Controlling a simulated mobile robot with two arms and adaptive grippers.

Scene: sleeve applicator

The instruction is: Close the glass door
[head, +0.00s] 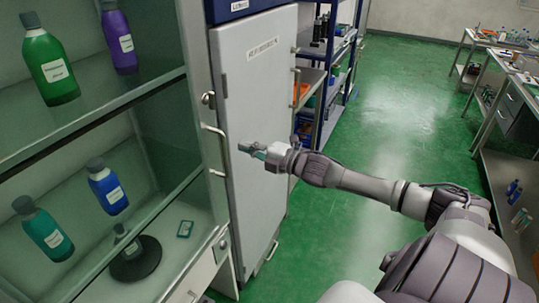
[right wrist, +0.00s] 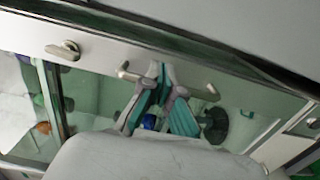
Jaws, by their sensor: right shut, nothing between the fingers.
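The glass door (head: 165,150) fills the left of the head view, with bottles seen through its pane. Its pale frame carries a bar handle (head: 214,150) and a small lock (head: 208,98). I cannot tell whether the door stands slightly ajar. My right gripper (head: 247,149) is shut and empty, just right of the handle in the head view. In the right wrist view its fingertips (right wrist: 158,72) overlap the handle (right wrist: 210,90), hiding the bar's middle; contact cannot be told. The lock also shows in the right wrist view (right wrist: 63,50). My left gripper is not in view.
A tall white cabinet (head: 255,110) stands behind the gripper. Blue shelving (head: 345,45) is farther back. Green and blue bottles and a dark round base (head: 135,262) stand inside the glass cabinet. The green floor (head: 385,95) is clear; steel benches (head: 500,150) line the right.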

